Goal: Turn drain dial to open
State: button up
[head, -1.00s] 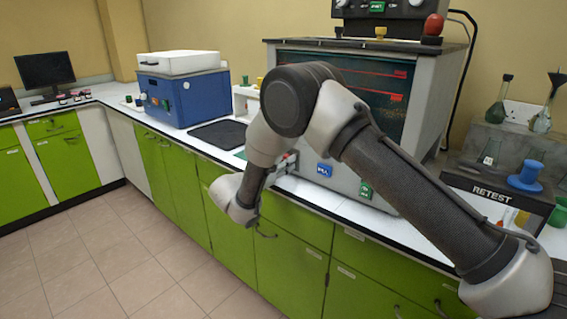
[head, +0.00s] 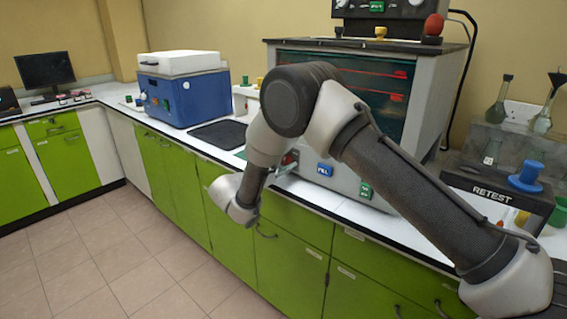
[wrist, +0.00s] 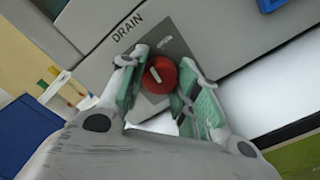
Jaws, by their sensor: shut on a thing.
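The red drain dial (wrist: 158,76) sits on a grey plate (wrist: 172,45) beside the word DRAIN on the machine's front panel. A short white mark shows on its face. My gripper (wrist: 160,88) has its green-padded fingers on either side of the dial and is shut on it. In the head view the dial (head: 290,157) shows as a small red spot at the lower left of the large grey machine (head: 424,135). My gripper there is mostly hidden behind my arm.
A blue FILL label (head: 324,170) and a green label (head: 365,190) are on the same panel, right of the dial. A blue box with a white lid (head: 185,95) and a black mat (head: 218,134) are on the counter to the left.

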jog(key=m, duration=0.3)
jog(key=shift+m, duration=2.1)
jog(key=o, duration=1)
jog(key=v, duration=1.2)
